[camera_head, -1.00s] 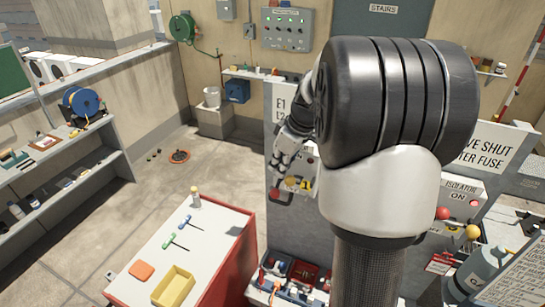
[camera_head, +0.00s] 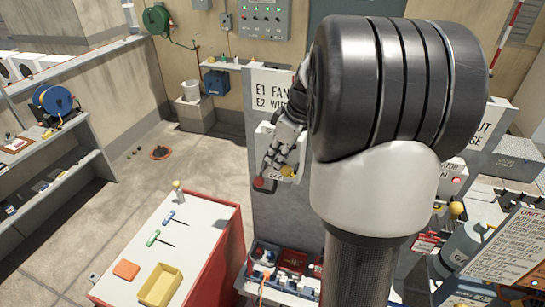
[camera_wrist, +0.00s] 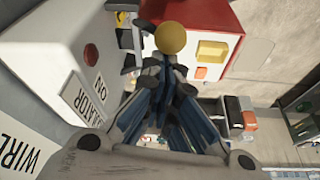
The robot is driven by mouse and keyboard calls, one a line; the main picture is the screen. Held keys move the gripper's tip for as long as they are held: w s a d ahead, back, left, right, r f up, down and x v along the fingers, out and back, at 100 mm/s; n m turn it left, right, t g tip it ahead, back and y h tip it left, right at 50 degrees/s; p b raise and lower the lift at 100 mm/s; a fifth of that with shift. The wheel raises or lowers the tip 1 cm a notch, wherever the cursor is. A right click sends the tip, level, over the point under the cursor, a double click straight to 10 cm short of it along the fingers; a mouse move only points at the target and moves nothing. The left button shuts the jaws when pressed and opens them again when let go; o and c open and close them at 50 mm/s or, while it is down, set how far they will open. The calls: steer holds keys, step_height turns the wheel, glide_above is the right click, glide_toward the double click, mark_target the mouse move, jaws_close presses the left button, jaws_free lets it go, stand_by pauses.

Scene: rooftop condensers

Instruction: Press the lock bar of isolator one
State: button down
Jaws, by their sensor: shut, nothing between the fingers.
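Isolator one is a pale box on the grey panel, partly hidden by my arm in the head view (camera_head: 265,140). In the wrist view its white face (camera_wrist: 60,50) reads ISOLATOR ON and carries a red round lamp (camera_wrist: 90,54). A red knob (camera_head: 260,183) and a small yellow knob (camera_head: 288,170) show at its lower part in the head view. A yellow ball (camera_wrist: 170,38) stands just beyond my fingertips in the wrist view. My gripper (camera_wrist: 166,68) is shut and empty, close to that ball; contact cannot be told. The lock bar behind the ball is not clearly visible.
A second isolator with a red lamp (camera_head: 457,181) is right of my arm. A red-sided bench (camera_head: 200,225) with a yellow tray (camera_head: 160,286) stands left of the panel. A tool tray (camera_head: 290,262) lies below the panel. Open floor lies at the left.

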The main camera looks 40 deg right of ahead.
steer(key=shift+r, duration=0.1)
steer(key=v, duration=1.1)
steer(key=shift+s+r, duration=0.15)
steer(key=shift+r, duration=0.25)
